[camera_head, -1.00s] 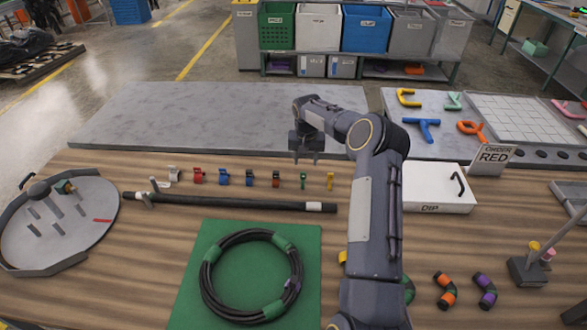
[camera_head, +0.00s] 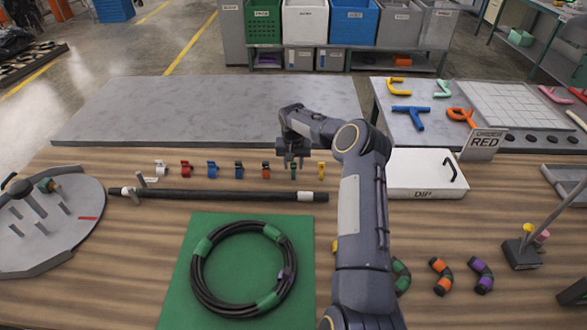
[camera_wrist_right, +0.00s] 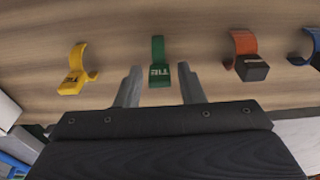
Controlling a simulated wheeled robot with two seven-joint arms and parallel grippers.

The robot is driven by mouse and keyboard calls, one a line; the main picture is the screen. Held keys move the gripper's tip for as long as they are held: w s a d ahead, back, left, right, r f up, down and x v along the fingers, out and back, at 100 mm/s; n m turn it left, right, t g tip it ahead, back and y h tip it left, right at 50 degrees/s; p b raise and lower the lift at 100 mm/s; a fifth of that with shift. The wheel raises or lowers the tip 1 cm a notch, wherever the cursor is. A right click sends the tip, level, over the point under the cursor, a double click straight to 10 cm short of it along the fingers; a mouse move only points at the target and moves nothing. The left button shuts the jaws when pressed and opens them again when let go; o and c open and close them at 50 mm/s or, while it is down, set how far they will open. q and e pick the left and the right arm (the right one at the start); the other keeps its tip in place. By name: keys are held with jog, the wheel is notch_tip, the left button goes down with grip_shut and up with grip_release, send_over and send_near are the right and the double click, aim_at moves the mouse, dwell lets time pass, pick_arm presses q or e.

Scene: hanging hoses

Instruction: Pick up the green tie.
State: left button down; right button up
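The green tie (camera_head: 293,172) stands in a row of small coloured ties on the wooden table, partly hidden by my right gripper in the head view. In the right wrist view, the green tie (camera_wrist_right: 158,58), marked "TIE", lies between and just beyond the two fingertips. My right gripper (camera_head: 293,162) is open and empty, its fingers apart on either side of the tie in the right wrist view (camera_wrist_right: 159,78). I cannot tell whether they touch it. My left gripper is not in view.
A yellow tie (camera_wrist_right: 77,70) and an orange tie (camera_wrist_right: 245,55) flank the green one closely. A black hose (camera_head: 230,196) lies just in front of the row. A coiled hose (camera_head: 215,300) rests on a green mat (camera_head: 180,285). A white "DIP" box (camera_head: 420,175) stands to the right.

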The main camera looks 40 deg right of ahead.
grip_shut()
jog(key=shift+r, duration=0.45)
notch_tip(320, 180, up, 2)
jog(key=shift+r+p, duration=0.15)
jog(key=shift+p, duration=0.6)
jog(key=s+d+r, duration=0.1)
jog(key=s+r, duration=0.8)
jog(key=s, duration=0.5)
jog(key=shift+r, duration=0.4)
